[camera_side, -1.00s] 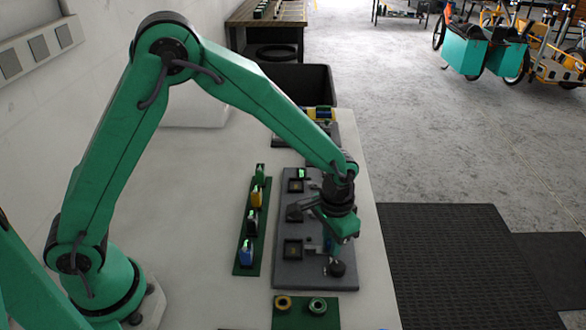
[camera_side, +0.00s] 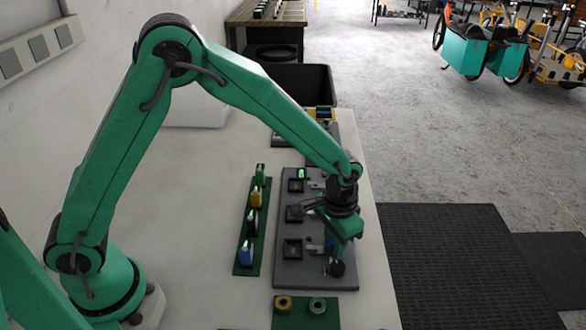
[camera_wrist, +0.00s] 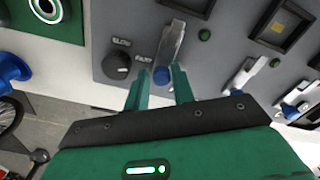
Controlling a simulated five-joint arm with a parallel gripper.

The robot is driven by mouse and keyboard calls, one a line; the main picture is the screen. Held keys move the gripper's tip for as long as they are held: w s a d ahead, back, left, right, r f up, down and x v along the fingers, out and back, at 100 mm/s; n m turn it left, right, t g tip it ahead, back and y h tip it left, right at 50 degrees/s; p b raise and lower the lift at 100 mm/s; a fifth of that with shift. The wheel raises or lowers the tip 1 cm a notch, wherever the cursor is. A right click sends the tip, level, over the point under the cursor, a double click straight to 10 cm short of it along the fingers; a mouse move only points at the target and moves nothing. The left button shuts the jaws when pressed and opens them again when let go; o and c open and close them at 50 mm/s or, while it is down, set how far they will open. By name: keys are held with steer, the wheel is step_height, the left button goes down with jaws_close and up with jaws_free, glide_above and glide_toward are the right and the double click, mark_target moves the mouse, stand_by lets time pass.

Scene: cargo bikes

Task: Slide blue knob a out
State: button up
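A blue knob (camera_wrist: 161,75) sits at the near end of a metal slide bar (camera_wrist: 174,42) on the grey panel (camera_wrist: 225,62); I take it as blue knob a. In the wrist view the two teal fingers of my gripper (camera_wrist: 159,78) stand apart, one on each side of the knob. Whether they touch it I cannot tell. In the side view my gripper (camera_side: 338,247) is low over the near right part of the grey panel (camera_side: 285,275) and hides the knob.
A black dial (camera_wrist: 118,66) stands just left of the knob. More slide bars (camera_wrist: 247,75) and dark square frames (camera_wrist: 286,24) lie to the right. A green strip with several coloured blocks (camera_side: 247,254) and a green plate with rings (camera_side: 300,319) lie nearby.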

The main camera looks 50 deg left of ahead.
steer(key=shift+r, duration=2.15)
steer(key=shift+r, duration=0.1)
steer(key=shift+r, duration=1.35)
steer(key=shift+a+r, duration=0.1)
steer(key=shift+r, duration=0.05)
steer(key=shift+a+r, duration=0.15)
steer(key=shift+r, duration=0.05)
steer(key=s+a+r+t, duration=0.2)
steer(key=s+a+r, duration=0.1)
steer(key=a+r, duration=0.4)
steer(key=s+a+r+n+t, duration=0.1)
steer(key=s+a+r, duration=0.2)
steer(key=s+a, duration=0.2)
steer(key=s+a+r+n+t, duration=0.2)
steer(key=s+a+r, duration=0.2)
steer(key=s, duration=0.7)
steer(key=shift+a+r+t, duration=0.25)
steer(key=shift+a+t, duration=0.05)
steer(key=shift+a, duration=0.65)
